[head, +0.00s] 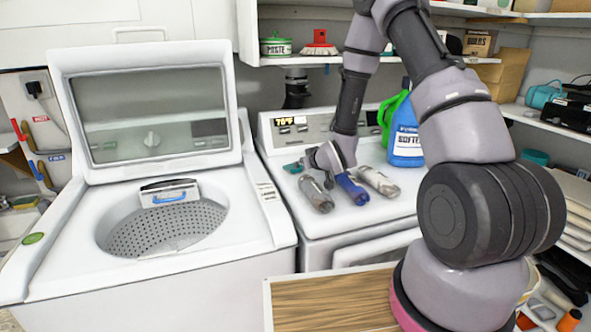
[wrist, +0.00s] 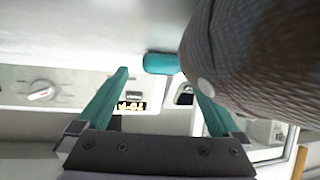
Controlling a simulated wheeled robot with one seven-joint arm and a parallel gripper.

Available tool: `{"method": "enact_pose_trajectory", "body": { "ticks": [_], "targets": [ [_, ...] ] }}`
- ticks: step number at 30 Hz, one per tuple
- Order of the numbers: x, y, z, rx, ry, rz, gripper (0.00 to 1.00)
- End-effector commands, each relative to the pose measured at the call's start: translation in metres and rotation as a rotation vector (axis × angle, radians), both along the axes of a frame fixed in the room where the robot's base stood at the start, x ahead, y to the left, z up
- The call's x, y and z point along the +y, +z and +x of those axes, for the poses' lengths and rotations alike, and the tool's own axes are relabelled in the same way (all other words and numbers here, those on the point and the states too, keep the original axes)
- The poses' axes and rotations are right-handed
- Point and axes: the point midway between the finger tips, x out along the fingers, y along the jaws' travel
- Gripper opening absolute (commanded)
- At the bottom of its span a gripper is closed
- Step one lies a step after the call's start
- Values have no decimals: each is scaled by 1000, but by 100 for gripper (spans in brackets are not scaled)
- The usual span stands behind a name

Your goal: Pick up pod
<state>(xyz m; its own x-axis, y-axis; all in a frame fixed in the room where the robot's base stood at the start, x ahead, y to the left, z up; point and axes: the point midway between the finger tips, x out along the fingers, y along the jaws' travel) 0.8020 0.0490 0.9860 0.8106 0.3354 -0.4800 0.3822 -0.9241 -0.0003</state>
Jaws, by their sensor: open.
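A small teal, rounded cylinder (wrist: 161,63), which looks like the pod, lies on the pale dryer top in the wrist view, close to the control panel. My gripper (wrist: 157,77) is open and empty. Its two teal fingers point toward the teal cylinder, which shows between and just beyond the fingertips. In the head view my gripper (head: 296,167) is low over the left part of the dryer top. There I cannot tell the pod from the teal fingers.
The grey textured body (wrist: 255,60) fills the wrist view's right, very near one finger. A blue jug (head: 406,135) stands behind; an open washer (head: 150,270) is left.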

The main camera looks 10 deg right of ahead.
Motion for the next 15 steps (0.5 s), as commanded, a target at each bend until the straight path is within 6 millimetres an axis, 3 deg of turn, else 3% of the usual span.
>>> {"method": "enact_pose_trajectory", "body": {
  "ticks": [4, 11, 15],
  "targets": [
    [5, -6, 11, -1, 0, 0, 100],
    [5, -6, 12, -1, 0, 0, 100],
    [5, -6, 12, -1, 0, 0, 50]
  ]
}}
